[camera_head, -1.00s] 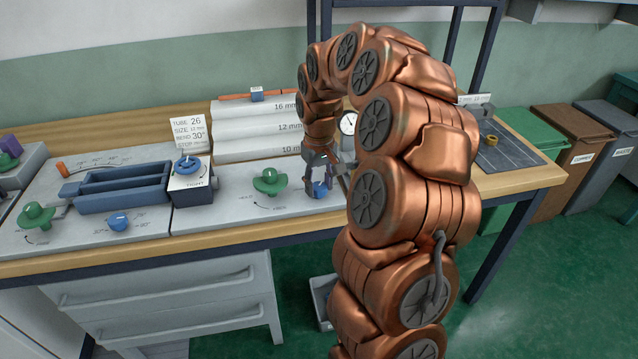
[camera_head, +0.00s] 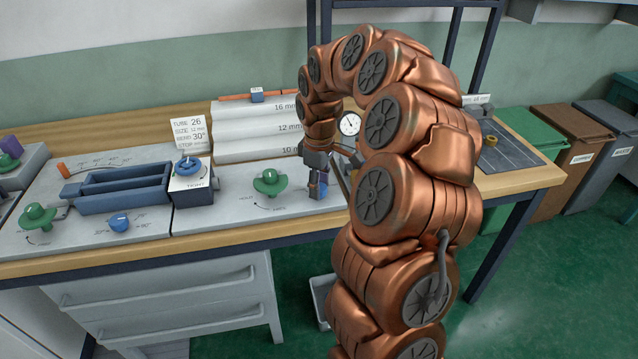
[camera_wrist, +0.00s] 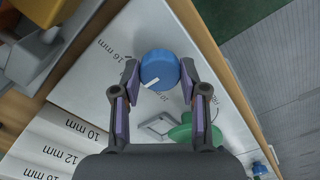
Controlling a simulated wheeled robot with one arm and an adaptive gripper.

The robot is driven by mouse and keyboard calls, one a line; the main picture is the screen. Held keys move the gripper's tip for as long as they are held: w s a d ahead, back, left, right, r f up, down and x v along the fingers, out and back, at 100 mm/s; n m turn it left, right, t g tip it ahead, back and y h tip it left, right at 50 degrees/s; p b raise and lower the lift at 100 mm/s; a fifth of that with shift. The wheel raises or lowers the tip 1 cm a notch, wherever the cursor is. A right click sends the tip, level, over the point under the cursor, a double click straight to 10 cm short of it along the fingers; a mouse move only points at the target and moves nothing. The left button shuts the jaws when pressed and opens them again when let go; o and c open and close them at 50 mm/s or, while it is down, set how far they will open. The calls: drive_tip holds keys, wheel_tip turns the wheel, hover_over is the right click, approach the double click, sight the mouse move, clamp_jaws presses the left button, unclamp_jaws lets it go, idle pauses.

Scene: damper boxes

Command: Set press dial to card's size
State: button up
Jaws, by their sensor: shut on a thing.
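The blue press dial (camera_wrist: 160,71) shows in the wrist view with a white pointer line on its lower left, on the side of a "16 mm" mark printed on the pale panel. My gripper (camera_wrist: 157,80) has its two purple-padded fingers closed on either side of the dial. In the head view my gripper (camera_head: 317,190) points down over the dial (camera_head: 323,186), which it partly hides. The card (camera_head: 191,133) stands upright behind a blue knob and reads tube 26, size 12 mm, bend 30°; its last line is too small to read.
A green handle (camera_head: 270,182) stands left of the dial. Further left are a blue trough (camera_head: 122,188), another blue knob (camera_head: 119,222) and a green handle (camera_head: 38,217). Stepped racks (camera_head: 262,129) marked 16, 12 and 10 mm rise behind. A round gauge (camera_head: 349,124) is near my arm.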

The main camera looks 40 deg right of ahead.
idle(0.4)
drive_tip(key=o, duration=1.1)
drive_tip(key=shift+o, duration=0.2)
drive_tip(key=shift+r, duration=0.1)
wheel_tip(320, 180, up, 12)
